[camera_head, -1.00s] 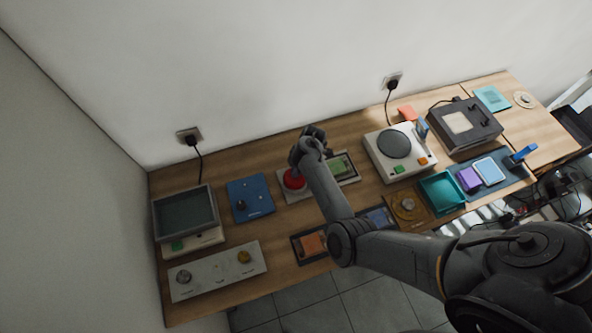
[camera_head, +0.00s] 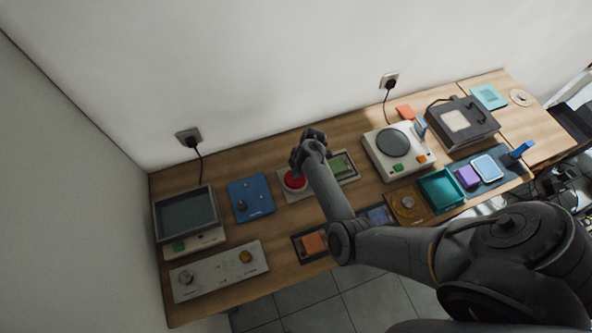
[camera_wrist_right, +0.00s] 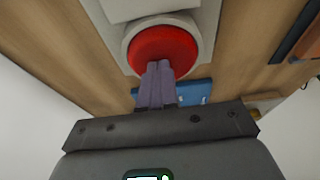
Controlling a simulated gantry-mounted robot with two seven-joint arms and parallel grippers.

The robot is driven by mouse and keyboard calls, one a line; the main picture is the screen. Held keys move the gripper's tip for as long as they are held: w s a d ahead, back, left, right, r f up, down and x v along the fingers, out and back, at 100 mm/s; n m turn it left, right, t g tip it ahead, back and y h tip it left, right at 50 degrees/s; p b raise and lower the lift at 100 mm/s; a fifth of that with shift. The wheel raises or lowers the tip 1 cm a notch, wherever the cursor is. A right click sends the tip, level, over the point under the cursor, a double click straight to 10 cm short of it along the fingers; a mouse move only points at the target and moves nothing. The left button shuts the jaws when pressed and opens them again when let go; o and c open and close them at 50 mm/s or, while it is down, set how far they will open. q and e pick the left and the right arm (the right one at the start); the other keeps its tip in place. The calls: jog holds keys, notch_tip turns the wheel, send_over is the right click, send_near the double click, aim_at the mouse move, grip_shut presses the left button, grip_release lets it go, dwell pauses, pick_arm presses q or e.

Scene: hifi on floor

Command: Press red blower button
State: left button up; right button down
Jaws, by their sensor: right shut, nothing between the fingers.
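The red button (camera_head: 294,180) is a round dome on a pale plate (camera_head: 290,197) near the middle of the table. In the right wrist view the red button (camera_wrist_right: 163,50) sits in a pale ring. My right gripper (camera_wrist_right: 158,68) is shut and empty, its fingertips overlapping the button's lower edge. I cannot tell whether they touch it. In the head view my right gripper (camera_head: 312,142) is above and just beside the button, partly hidden by its own wrist. My left gripper is not in view.
A blue panel (camera_head: 262,207) with a knob lies left of the button plate, and a grey tray box (camera_head: 186,214) stands farther left. A green-screened panel (camera_head: 342,166) is close on the right. A white hotplate device (camera_head: 372,158) stands farther right. A wall (camera_head: 270,80) rises behind the table.

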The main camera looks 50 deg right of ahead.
notch_tip(320, 180, up, 4)
jog(key=p, duration=0.4)
jog(key=shift+r, duration=0.2)
jog(key=v, duration=0.9)
jog(key=shift+d+r+b, duration=0.15)
jog(key=shift+r+b, duration=0.05)
jog(key=shift+b, duration=0.25)
jog(key=shift+s, duration=0.1)
